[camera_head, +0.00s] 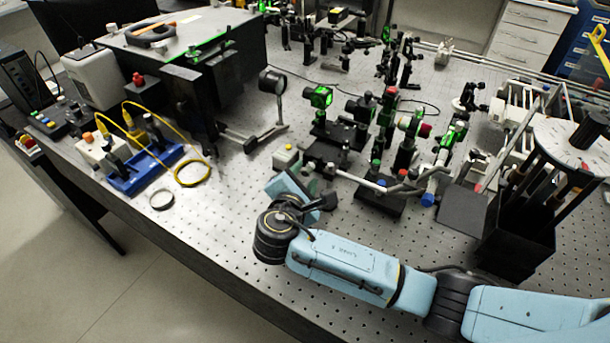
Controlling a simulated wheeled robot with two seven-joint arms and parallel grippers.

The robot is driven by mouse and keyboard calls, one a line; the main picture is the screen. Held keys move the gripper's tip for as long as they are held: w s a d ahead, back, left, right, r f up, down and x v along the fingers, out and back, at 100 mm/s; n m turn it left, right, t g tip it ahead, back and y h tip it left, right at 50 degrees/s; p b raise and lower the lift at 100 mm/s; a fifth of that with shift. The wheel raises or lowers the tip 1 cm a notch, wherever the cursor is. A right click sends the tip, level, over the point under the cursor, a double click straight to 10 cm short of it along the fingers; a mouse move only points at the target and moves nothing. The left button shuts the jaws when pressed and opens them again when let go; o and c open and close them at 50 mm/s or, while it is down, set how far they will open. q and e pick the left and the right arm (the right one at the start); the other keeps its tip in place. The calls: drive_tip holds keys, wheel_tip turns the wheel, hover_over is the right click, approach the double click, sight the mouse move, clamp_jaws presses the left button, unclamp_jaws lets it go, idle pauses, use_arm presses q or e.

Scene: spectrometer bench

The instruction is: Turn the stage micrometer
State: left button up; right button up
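My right arm comes in from the lower right, low over the perforated bench. Its gripper (318,196) is at the front of the optics, beside a low black stage (325,157) and a small pale box with a yellow top (286,157). The dark gripper parts are small and partly hidden by the light blue wrist, so I cannot tell if they are open or shut. I cannot make out the stage micrometer for certain; it may be small or hidden near the gripper. My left gripper is not in view.
Green-lit mounts (318,97) and other posts crowd the middle of the perforated bench (240,230). A blue tray (140,170) with yellow fibre is at left. A black frame with a white round top (572,138) stands at right. The front left strip is clear.

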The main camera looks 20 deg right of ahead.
drive_tip(key=shift+w+d+f, duration=0.15)
drive_tip(key=shift+w+d, duration=0.2)
drive_tip(key=shift+w, duration=0.25)
clamp_jaws()
drive_tip(key=shift+m+t, duration=0.3)
drive_tip(key=shift+m, duration=0.2)
unclamp_jaws()
drive_tip(key=shift+s, duration=0.1)
drive_tip(key=p+v, duration=0.1)
drive_tip(key=v, duration=1.2)
drive_tip(key=shift+s, duration=0.1)
